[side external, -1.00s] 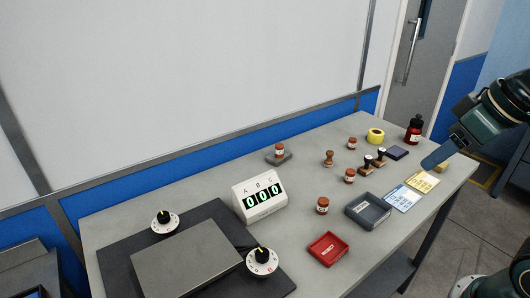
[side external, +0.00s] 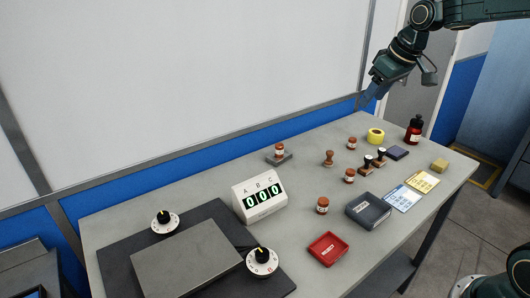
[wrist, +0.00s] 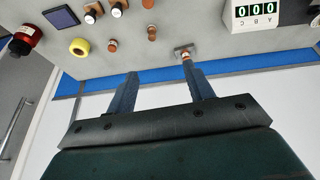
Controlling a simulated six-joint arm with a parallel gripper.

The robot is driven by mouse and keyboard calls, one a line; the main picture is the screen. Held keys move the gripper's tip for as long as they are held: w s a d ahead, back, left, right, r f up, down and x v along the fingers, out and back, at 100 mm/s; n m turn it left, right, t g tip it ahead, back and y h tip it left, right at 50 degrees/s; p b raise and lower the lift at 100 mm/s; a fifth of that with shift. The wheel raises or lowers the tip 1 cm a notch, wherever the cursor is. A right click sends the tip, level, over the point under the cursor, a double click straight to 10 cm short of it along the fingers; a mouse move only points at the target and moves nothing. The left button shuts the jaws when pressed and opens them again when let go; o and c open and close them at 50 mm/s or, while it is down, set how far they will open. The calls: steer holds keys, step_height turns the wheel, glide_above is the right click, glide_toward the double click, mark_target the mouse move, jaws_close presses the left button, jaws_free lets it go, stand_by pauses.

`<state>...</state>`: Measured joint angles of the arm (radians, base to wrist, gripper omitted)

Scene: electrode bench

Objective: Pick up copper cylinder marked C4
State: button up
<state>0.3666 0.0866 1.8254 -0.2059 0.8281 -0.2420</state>
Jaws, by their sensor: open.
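Several copper cylinders with white labels stand on the bench. One copper cylinder (side external: 279,148) is on a small grey block (side external: 279,158); others are the back copper cylinder (side external: 352,143), the middle copper cylinder (side external: 349,176) and the front copper cylinder (side external: 322,205). The labels are too small to read, so I cannot tell which is C4. My gripper (side external: 371,94) is open and empty, raised above the bench's far edge. In the wrist view my gripper (wrist: 161,72) has its fingers wide apart, with the block's cylinder (wrist: 186,56) beyond the right fingertip.
A wall backs the bench.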

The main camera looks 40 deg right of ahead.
steer(key=w+d+f, duration=0.6)
steer(key=w+d, duration=0.1)
steer(key=d, duration=0.2)
glide_toward(353, 139)
steer(key=v, duration=0.3)
steer(key=shift+w+d+r, duration=0.15)
steer(key=shift+d+r, duration=0.05)
steer(key=shift+d, duration=0.05)
steer(key=shift+f, duration=0.1)
steer(key=shift+x, duration=4.2)
steer(key=shift+a+f, duration=0.1)
steer(key=shift+a, duration=0.05)
steer(key=shift+x, duration=2.45)
jaws_close()
